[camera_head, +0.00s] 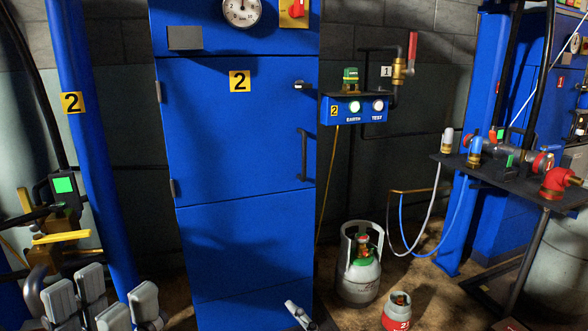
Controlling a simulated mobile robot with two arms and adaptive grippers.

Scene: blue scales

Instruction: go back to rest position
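My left gripper (102,300) is in the lower left corner of the head view. Its grey finger pads point up and stand apart, with nothing visible held between them. The lower part of the gripper is cut off by the bottom edge. It is in front of and left of the blue cabinet (245,140) marked 2.
A grey gas cylinder (358,280) and a small red-banded one (397,312) stand on the floor. A dark table (455,162) with fittings is at right.

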